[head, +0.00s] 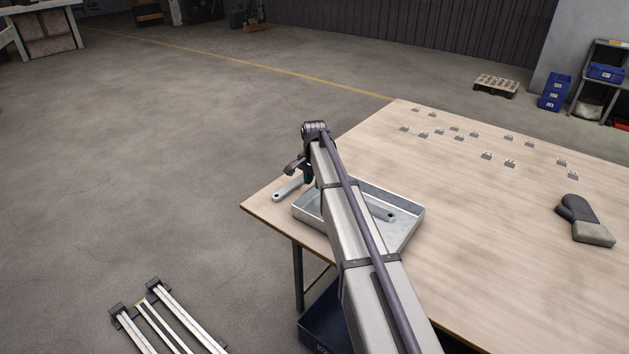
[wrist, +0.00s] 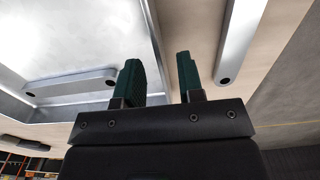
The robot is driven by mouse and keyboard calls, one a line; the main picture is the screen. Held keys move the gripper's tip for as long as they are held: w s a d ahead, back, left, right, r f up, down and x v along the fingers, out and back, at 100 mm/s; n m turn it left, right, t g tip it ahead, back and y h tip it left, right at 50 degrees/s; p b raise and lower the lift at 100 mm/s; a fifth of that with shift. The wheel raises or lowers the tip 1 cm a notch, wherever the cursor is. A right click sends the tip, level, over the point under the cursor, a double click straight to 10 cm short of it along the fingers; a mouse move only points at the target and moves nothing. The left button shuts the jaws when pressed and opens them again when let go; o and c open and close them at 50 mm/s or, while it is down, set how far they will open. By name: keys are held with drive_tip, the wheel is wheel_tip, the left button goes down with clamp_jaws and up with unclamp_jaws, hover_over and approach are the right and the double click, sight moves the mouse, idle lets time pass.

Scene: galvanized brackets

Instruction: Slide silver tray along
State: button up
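The silver tray (head: 408,228) is a shallow rectangular metal tray on the wooden table near its left corner. My arm crosses over it and hides its middle. In the wrist view the tray (wrist: 70,35) fills the upper left. My gripper (wrist: 160,65) is open and empty, with two dark green fingers. In that view one finger overlaps the tray's inside and the other lies beyond its side wall, with the wall between them. I cannot tell whether they touch it. In the head view my gripper (head: 294,168) is partly hidden at the tray's far left side.
One galvanized bracket (head: 382,213) lies inside the tray. Another bracket (head: 287,188) lies on the table (head: 470,220) just outside it, close to the edge. Several small brackets (head: 487,156) stand at the back. The table middle is clear.

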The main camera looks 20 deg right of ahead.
sight(315, 196)
wheel_tip(315, 196, down, 4)
drive_tip(key=shift+f+b, duration=0.1)
drive_tip(key=shift+b, duration=1.15)
drive_tip(key=shift+c, duration=0.4)
clamp_jaws()
